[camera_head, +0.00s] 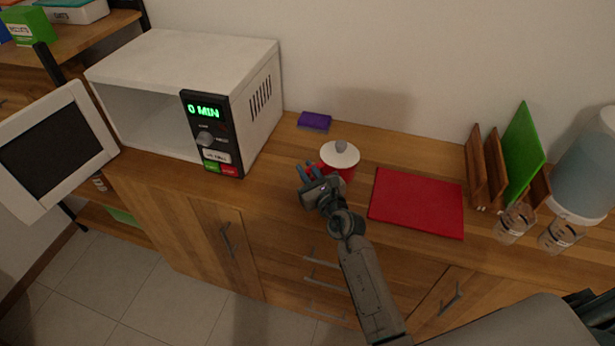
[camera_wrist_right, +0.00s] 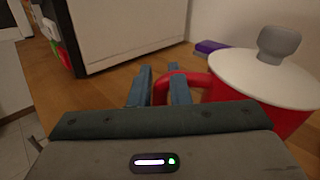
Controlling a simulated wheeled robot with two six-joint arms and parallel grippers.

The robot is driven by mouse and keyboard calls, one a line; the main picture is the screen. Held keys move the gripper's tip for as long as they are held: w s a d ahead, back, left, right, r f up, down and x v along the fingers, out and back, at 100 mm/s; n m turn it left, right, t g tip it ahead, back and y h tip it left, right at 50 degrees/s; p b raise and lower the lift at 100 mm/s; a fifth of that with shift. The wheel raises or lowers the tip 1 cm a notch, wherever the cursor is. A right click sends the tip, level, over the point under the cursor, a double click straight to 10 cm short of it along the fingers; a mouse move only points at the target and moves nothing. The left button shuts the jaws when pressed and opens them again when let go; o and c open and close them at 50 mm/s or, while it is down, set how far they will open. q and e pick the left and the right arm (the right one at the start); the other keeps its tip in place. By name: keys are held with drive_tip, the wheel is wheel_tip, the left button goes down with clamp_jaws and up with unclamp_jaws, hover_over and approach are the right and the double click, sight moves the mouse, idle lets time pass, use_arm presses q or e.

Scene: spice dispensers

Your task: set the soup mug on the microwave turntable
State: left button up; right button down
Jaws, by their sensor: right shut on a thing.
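The soup mug (camera_head: 338,172) is red with a white lid and grey knob, and stands upright on the wooden counter right of the microwave. My right gripper (camera_head: 306,172) is at its left side. In the right wrist view the two fingers (camera_wrist_right: 160,88) are shut on the red handle of the mug (camera_wrist_right: 285,112). The microwave (camera_head: 205,85) is white, with its door (camera_head: 55,140) swung open to the left and its display reading 0 MIN. The turntable inside cannot be made out. My left gripper is not in view.
A purple sponge (camera_head: 314,121) lies behind the mug. A red cutting board (camera_head: 416,203) lies to the right. Cutting boards in a rack (camera_head: 492,170), glass jars (camera_head: 515,222) and a water dispenser (camera_head: 585,170) stand further right. The counter between microwave and mug is clear.

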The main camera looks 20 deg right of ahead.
drive_tip(key=shift+f+b, duration=0.35)
drive_tip(key=shift+f, duration=0.45)
drive_tip(key=c, duration=1.4)
unclamp_jaws()
drive_tip(key=shift+o, duration=0.2)
drive_tip(key=shift+s, duration=0.15)
